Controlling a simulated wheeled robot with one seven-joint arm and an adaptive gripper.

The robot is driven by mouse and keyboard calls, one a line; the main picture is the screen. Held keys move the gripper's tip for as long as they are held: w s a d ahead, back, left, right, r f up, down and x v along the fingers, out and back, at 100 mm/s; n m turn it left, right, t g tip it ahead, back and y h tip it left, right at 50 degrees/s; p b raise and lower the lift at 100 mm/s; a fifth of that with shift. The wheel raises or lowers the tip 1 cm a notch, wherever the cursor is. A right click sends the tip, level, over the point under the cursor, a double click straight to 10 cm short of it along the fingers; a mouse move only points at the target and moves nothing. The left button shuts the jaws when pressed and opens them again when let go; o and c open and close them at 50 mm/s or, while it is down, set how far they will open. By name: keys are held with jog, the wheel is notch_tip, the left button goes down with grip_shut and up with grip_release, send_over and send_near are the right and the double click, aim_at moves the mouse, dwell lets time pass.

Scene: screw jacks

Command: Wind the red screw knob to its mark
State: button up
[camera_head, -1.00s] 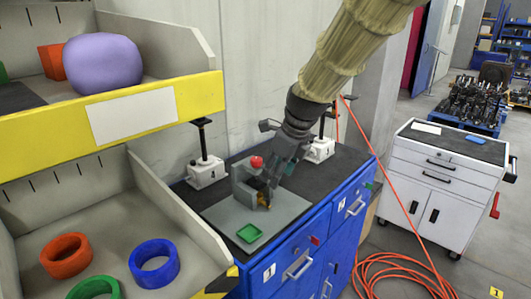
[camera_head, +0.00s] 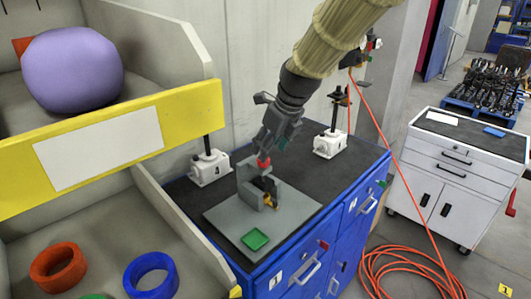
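The red screw knob (camera_head: 263,161) sits at the top of a grey bracket (camera_head: 246,181) that stands on a flat grey plate (camera_head: 226,215) on the blue cabinet's dark top. A small orange-yellow part (camera_head: 268,203) shows low at the bracket. My gripper (camera_head: 267,149) points down from above, its fingertips right at the knob and partly covering its upper side. I cannot tell whether the fingers touch or grip it. The mark for the knob cannot be made out.
A green tray (camera_head: 255,240) lies on the plate's front. White screw jacks stand behind, one at left (camera_head: 209,167) and one at right (camera_head: 330,144). A yellow-edged shelf (camera_head: 110,145) with rings and a purple lump is close on the left. An orange hose hangs at right.

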jog(key=shift+g, duration=0.3)
jog(key=w+f, duration=0.2)
jog(key=w+a+f, duration=0.1)
jog(key=w+f, duration=0.2)
jog(key=shift+a+f+p, duration=0.15)
jog(key=shift+p, duration=0.25)
jog(key=shift+f, duration=0.25)
jog(key=shift+s, duration=0.55)
jog(key=shift+s+a+r, duration=0.1)
jog(key=shift+s+r, duration=0.35)
jog(key=shift+s, duration=0.35)
jog(key=shift+w+f, duration=0.6)
jog(key=shift+w, duration=0.2)
jog(key=shift+c, duration=0.2)
jog(key=shift+w+f, duration=0.15)
jog(key=shift+w, duration=0.2)
jog(key=c, duration=0.3)
jog(key=shift+s, duration=0.1)
jog(key=c, duration=0.4)
jog(key=shift+s+r, duration=0.35)
jog(key=shift+c, duration=1.3)
jog(key=shift+w, duration=0.1)
